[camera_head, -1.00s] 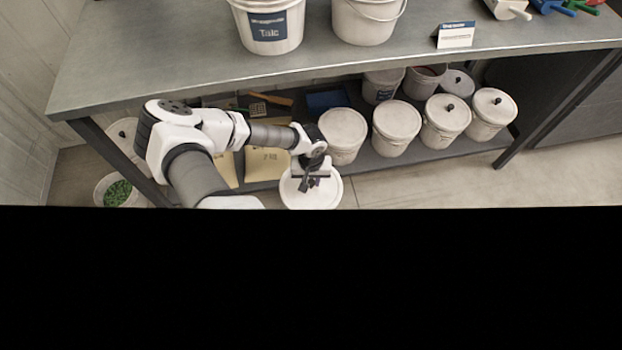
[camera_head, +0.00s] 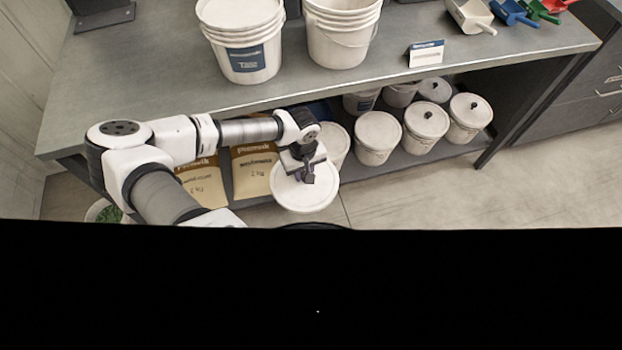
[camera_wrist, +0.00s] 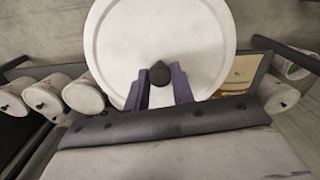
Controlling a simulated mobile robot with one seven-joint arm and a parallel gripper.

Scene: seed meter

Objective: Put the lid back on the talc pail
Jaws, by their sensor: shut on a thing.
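My gripper (camera_head: 308,176) is shut on the dark knob (camera_wrist: 160,73) of a round white lid (camera_head: 290,197). The lid is held in the air in front of the bench's lower shelf. In the wrist view the lid (camera_wrist: 120,45) fills the upper middle, with the purple fingers on both sides of its knob. The talc pail (camera_head: 250,62), white with a blue label, stands on the bench top at its front edge. Its top (camera_head: 240,12) shows pale; I cannot tell whether that is a cover or its inside.
A second white pail (camera_head: 340,45) stands right of it on the bench (camera_head: 150,75), near a small sign (camera_head: 426,52) and several scoops (camera_head: 472,14). Several lidded pails (camera_head: 426,120) and paper sacks (camera_head: 252,172) fill the lower shelf. The bench's front edge lies above my gripper.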

